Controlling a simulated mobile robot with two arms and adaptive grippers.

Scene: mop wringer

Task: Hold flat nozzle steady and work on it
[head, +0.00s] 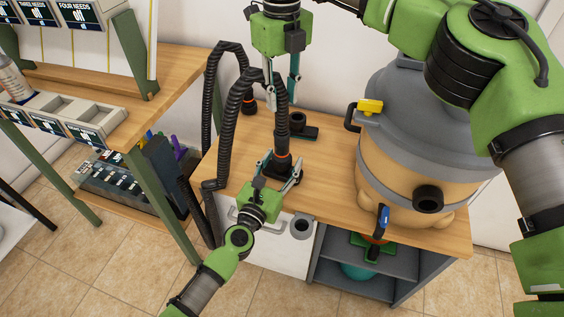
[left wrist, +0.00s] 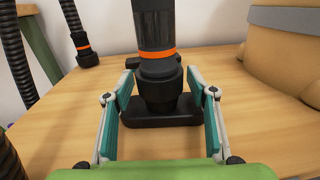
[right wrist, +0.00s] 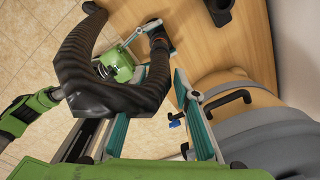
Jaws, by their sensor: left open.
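The black flat nozzle (head: 283,171) stands on the wooden bench top, its wide foot flat on the wood. It also shows in the left wrist view (left wrist: 160,112). A black hose end with an orange ring (left wrist: 155,40) meets the top of its neck; how deep it sits is hidden. My left gripper (head: 277,170) is open, one finger on each side of the nozzle, with gaps visible. My right gripper (head: 282,92) points down above the nozzle, fingers apart around the upper hose end. In the right wrist view the bent hose (right wrist: 120,85) covers part of one finger.
Another black nozzle (head: 299,127) lies behind on the bench. The ribbed hose (head: 208,110) loops at left, with another orange-ringed end (head: 250,104). A large grey-and-tan vacuum canister (head: 400,165) stands at right. A shelf with trays (head: 70,120) is at far left. The bench front is fairly clear.

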